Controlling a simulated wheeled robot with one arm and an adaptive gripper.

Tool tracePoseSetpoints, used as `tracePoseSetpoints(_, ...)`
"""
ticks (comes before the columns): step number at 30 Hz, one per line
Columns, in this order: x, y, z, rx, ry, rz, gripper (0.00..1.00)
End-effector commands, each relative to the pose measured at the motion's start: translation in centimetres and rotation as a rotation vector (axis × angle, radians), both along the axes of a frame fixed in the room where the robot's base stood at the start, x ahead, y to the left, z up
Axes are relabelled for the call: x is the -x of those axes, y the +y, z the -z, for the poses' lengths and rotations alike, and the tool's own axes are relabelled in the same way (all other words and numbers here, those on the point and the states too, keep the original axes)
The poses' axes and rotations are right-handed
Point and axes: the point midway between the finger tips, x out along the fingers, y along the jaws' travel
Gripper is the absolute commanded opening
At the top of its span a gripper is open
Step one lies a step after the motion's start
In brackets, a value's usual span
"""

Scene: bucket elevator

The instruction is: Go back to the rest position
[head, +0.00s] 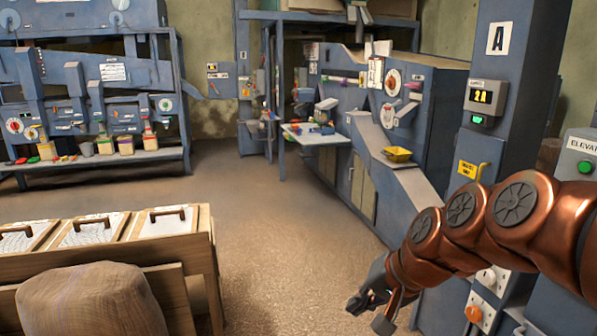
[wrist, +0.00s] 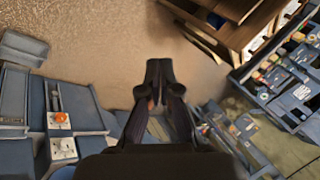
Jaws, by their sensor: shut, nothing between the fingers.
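My gripper (head: 368,302) hangs at the end of my copper-coloured arm, low at the right of the head view, above the brown floor. In the wrist view its fingers (wrist: 159,68) are together with nothing between them. Part of the gripper shows dark and small in the head view. It looks apart from the blue machinery beside it.
A blue column (head: 513,80) marked A, with a display reading 2A, stands at right. Wooden bins with handled lids (head: 97,228) and a sack (head: 92,300) are at lower left. The middle floor (head: 270,215) is clear.

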Motion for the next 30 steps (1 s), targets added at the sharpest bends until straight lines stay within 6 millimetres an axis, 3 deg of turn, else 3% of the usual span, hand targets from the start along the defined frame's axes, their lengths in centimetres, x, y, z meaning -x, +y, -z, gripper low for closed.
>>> tracePoseSetpoints(1,2.9,0.0,1.5,0.059,0.041,-0.056,0.0)
tracePoseSetpoints(6,11.9,-1.9,6.0,0.25,0.19,-0.232,0.0)
tracePoseSetpoints(9,16.8,-3.7,8.0,0.342,0.284,-0.314,0.0)
tracePoseSetpoints(13,21.4,-5.8,9.4,0.421,0.376,-0.383,0.0)
tracePoseSetpoints(18,24.2,-7.3,10.1,0.468,0.434,-0.422,0.0)
tracePoseSetpoints(30,24.4,-7.4,10.2,0.471,0.44,-0.426,0.0)
